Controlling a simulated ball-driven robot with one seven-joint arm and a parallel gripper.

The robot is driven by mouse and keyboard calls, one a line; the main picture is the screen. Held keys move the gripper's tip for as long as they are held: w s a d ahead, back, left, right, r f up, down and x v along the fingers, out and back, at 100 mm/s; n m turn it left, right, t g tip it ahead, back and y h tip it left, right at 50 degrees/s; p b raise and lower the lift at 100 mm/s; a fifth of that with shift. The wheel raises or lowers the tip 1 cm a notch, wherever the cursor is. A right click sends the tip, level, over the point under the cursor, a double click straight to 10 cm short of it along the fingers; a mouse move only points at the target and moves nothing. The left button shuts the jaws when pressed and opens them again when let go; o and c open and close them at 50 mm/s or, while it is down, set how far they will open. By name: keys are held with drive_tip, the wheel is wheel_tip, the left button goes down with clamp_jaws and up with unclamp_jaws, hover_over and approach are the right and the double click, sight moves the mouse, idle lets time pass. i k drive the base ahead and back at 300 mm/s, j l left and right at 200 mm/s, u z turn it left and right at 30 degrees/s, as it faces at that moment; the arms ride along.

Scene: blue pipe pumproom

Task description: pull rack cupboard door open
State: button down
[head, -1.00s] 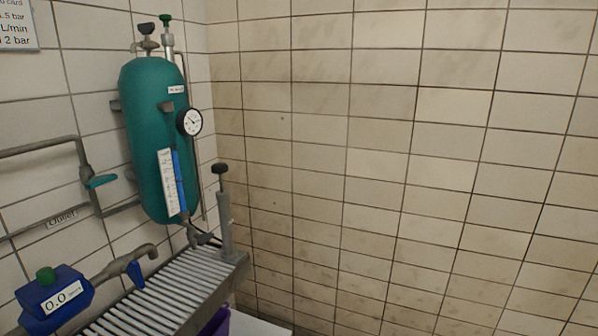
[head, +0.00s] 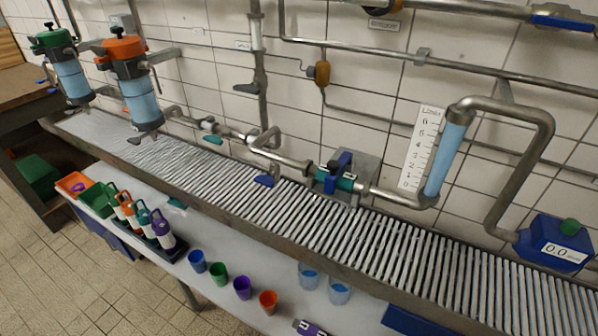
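I see no rack cupboard or cupboard door that I can make out in the head view. My gripper is not in view, and no part of my arm shows. At the left edge stands a brown-topped bench (head: 32,92) with dark legs and open space below, where a green box (head: 38,174) sits. I cannot tell whether any cupboard stands beyond that edge.
A long slatted grate (head: 330,222) runs along the tiled wall under pipes. Tiled floor (head: 110,275) at the lower left is clear.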

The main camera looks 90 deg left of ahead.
sight(110, 238)
drive_tip(key=u, duration=4.1)
drive_tip(key=i+j+z, duration=0.1)
drive_tip(key=i+j, duration=0.6)
drive_tip(key=i+j+z, duration=0.1)
drive_tip(key=i+j, duration=0.6)
drive_tip(key=i+j+z, duration=0.1)
drive_tip(key=i+j, duration=0.55)
drive_tip(key=j, duration=0.2)
